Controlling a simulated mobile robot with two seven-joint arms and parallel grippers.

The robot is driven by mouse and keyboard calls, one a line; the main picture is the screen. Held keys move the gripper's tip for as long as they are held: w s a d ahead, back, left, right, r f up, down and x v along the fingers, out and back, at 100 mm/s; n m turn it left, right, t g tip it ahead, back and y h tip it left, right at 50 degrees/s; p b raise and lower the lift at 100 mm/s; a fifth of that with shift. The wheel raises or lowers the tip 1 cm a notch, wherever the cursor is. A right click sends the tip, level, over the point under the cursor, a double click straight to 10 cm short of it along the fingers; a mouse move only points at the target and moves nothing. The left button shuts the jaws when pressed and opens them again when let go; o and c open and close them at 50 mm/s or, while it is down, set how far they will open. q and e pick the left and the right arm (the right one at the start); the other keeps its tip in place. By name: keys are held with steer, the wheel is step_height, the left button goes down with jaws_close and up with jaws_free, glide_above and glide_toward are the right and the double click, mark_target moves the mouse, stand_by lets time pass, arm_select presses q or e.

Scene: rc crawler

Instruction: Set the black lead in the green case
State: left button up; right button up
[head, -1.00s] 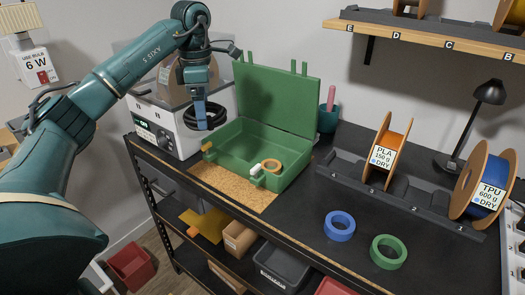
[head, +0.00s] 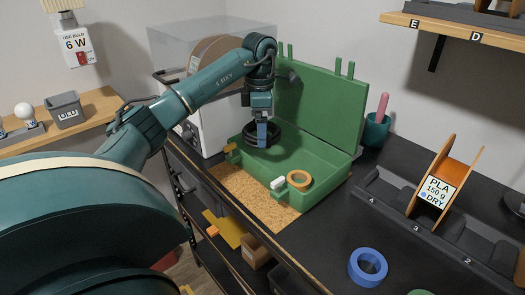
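The black lead (head: 250,138) is a coiled black ring at the left end of the open green case (head: 318,165), in front of the raised lid (head: 318,105). My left gripper (head: 262,142) points down and is shut on the lead. The lead is low at the case's left inside; I cannot tell whether it touches the floor. The fingers hide part of the coil. A tan tape ring (head: 299,180) lies in the case's front right part. My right gripper is not in view.
A white dryer box (head: 205,125) with a spool stands left of the case. A cork mat (head: 250,190) lies under its front. A teal cup (head: 375,130) is to the right. A blue ring (head: 367,267) and a spool rack (head: 405,215) are on the black bench.

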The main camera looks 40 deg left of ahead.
mark_target(260, 159)
arm_select(q)
steer(key=shift+f+p, duration=0.3)
steer(key=shift+f, duration=3.1)
steer(key=shift+f, duration=0.15)
steer(key=o, duration=0.8)
step_height(260, 159, up, 12)
steer(key=shift+b, duration=0.35)
steer(key=shift+s, duration=0.1)
